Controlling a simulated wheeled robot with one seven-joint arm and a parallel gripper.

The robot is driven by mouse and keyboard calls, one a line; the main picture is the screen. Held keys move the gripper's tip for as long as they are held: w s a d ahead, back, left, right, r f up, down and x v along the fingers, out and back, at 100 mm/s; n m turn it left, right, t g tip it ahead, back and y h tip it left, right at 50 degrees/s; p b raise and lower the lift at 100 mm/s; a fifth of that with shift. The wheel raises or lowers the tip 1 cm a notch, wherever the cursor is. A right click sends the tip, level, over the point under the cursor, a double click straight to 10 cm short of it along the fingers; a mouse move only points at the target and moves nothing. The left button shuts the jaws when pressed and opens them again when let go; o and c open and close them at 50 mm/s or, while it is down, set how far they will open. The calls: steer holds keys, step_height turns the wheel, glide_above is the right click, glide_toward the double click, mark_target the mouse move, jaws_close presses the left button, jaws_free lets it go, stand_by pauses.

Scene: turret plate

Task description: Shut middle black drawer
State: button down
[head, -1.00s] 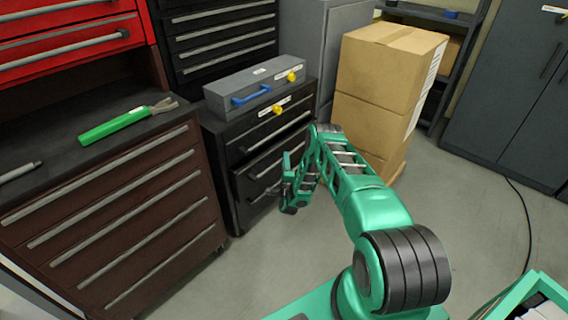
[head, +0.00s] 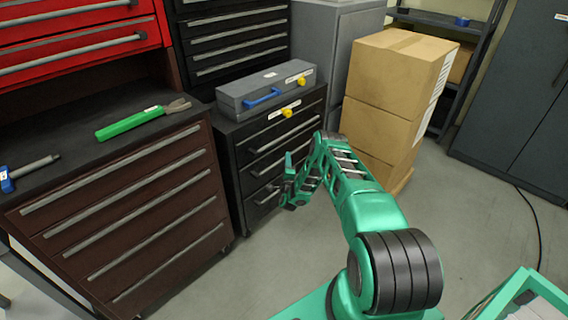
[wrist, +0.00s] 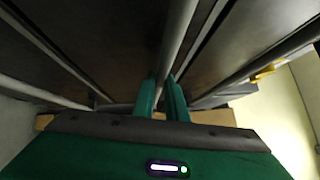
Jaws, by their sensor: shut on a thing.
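The black drawer cabinet (head: 236,180) stands left of centre in the head view, below the grey toolbox. Its middle drawer (head: 264,161) has a long metal handle and looks nearly flush with the drawer above; a small gap cannot be ruled out. My gripper (head: 284,182) is at the cabinet's front, low on its right side, and my arm hides part of the lower drawers. In the wrist view my gripper's two green fingers (wrist: 163,96) are shut on a metal drawer handle (wrist: 181,40), apparently the middle one.
A grey toolbox (head: 262,90) with a blue handle sits on the cabinet. Stacked cardboard boxes (head: 388,80) stand right of the cabinet. The floor (head: 470,210) at right is mostly clear.

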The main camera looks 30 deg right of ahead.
steer(key=c, duration=1.8)
jaws_free()
steer(key=shift+w+a+f, duration=0.15)
steer(key=shift+w, duration=0.05)
steer(key=shift+o, duration=0.2)
steer(key=v, duration=1)
steer(key=shift+s+a, duration=0.2)
steer(key=shift+s, duration=0.1)
steer(key=shift+f, duration=0.1)
